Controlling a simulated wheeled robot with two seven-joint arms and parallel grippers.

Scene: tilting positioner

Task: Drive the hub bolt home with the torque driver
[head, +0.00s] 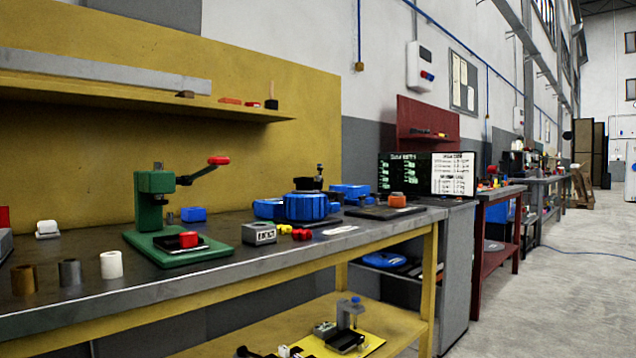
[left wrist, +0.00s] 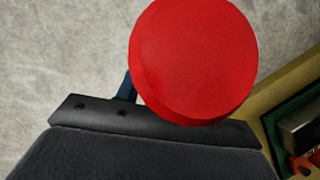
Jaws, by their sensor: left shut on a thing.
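In the left wrist view my left gripper (left wrist: 155,130) shows as a dark body along the bottom. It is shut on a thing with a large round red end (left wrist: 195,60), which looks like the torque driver. The red end covers my fingertips and the rest of the tool. In the head view a round blue unit (head: 305,207) with a dark upright part (head: 319,172) stands on the bench. It may be the tilting positioner; I cannot make out the hub bolt. Neither gripper shows in the head view.
A green press (head: 156,200) with a red-knobbed lever stands on the dark bench (head: 150,287). Several small cylinders, including a white one (head: 111,265), stand at the front left. A grey block (head: 259,233) and a screen (head: 428,174) are farther right. Open floor (head: 560,290) lies at right.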

